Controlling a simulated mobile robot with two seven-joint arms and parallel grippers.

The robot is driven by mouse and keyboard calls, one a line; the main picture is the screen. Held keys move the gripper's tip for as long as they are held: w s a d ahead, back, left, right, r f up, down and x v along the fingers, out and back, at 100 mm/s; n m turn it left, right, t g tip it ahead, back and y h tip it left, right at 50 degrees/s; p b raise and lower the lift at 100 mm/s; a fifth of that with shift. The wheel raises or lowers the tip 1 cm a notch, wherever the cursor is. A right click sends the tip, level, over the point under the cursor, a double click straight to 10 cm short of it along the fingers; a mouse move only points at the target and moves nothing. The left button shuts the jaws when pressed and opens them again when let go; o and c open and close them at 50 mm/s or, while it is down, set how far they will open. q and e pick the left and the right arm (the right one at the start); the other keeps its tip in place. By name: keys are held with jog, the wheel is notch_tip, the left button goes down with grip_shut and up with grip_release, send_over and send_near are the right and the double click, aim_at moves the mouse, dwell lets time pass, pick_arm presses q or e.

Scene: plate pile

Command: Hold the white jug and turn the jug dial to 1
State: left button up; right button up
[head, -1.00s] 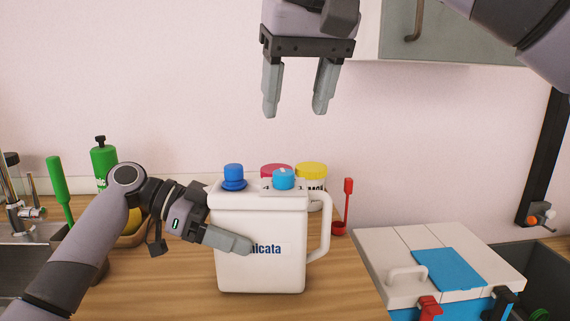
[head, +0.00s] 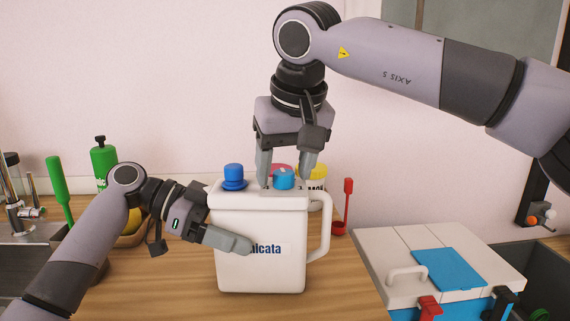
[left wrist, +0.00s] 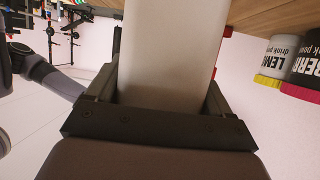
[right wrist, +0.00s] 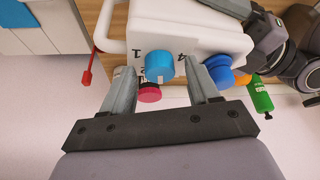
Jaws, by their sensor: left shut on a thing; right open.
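The white jug (head: 262,255) stands upright on the wooden counter, its handle to the right. Its lid carries a blue knob (head: 233,176) on the left and a light-blue dial (head: 284,179) on the right. My left gripper (head: 232,243) is shut on the jug's body; the left wrist view shows the white body (left wrist: 170,60) between its fingers. My right gripper (head: 285,178) points down over the lid, open, its fingers on either side of the dial. In the right wrist view the dial (right wrist: 159,66) lies between the open fingers, with digits 1 and 4 printed near it.
Pink-lidded and yellow-lidded (head: 318,172) drink powder jars stand behind the jug. A red scoop (head: 346,205) stands right of them. A white box with a blue panel (head: 448,268) is at the right. A green bottle (head: 104,161) and sink are at the left.

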jog(key=c, duration=1)
jog(key=shift+c, duration=0.2)
jog(key=shift+m, duration=0.4)
jog(key=m+h, duration=0.1)
jog(key=m, duration=0.1)
jog(key=shift+a+m, duration=0.15)
jog(key=shift+m, duration=0.25)
jog(key=m+h, duration=0.1)
jog(key=m, duration=0.2)
jog(key=shift+a+m+h, duration=0.1)
jog(key=shift+m+h, duration=0.3)
jog(key=m+h, duration=0.1)
jog(key=m, duration=0.2)
jog(key=m+g+h, duration=0.1)
jog(key=m, duration=0.2)
jog(key=shift+w+a, duration=0.1)
jog(key=shift+w, duration=0.05)
jog(key=shift+m+g, duration=0.3)
